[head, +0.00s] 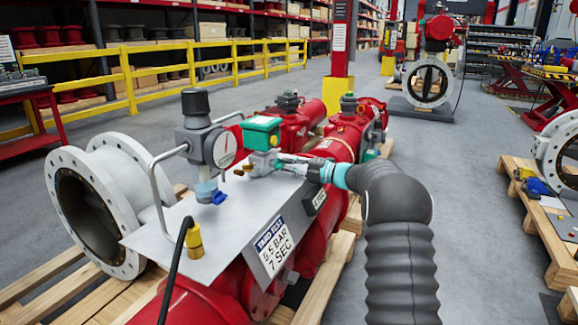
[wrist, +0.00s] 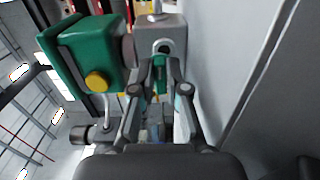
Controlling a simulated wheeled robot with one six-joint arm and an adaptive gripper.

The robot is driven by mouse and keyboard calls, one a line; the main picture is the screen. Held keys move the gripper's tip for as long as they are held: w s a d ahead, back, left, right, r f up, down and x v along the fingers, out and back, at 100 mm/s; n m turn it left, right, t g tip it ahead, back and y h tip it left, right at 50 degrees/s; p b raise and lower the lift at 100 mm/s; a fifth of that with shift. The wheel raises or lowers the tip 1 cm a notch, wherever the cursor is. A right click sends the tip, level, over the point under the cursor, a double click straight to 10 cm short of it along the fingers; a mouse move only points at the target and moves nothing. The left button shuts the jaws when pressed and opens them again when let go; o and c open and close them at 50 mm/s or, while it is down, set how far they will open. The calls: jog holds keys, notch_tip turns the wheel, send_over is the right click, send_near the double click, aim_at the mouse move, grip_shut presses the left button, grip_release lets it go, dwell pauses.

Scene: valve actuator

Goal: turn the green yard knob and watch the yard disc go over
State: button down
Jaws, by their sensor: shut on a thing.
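My gripper (wrist: 160,88) is shut on the green knob (wrist: 159,77), a small green piece between the fingertips on the front of a grey valve block (wrist: 160,40). In the head view my gripper (head: 282,163) reaches in from the right to the grey block under a green-topped box (head: 262,128). The fingertips mostly hide the knob there. In the wrist view the green box (wrist: 88,52) with a yellow button stands left of the fingers. A white flanged valve body (head: 122,180) stands at the left; I cannot make out its disc clearly.
A pressure gauge (head: 222,148) with a black-topped regulator stands left of the block, beside a bent metal rail. A yard test plate (head: 273,245) is at the front. Red actuator cylinders (head: 335,150) lie behind on wooden pallets.

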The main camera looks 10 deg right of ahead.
jog(key=c, duration=1.2)
grip_release()
jog(key=shift+f, duration=0.1)
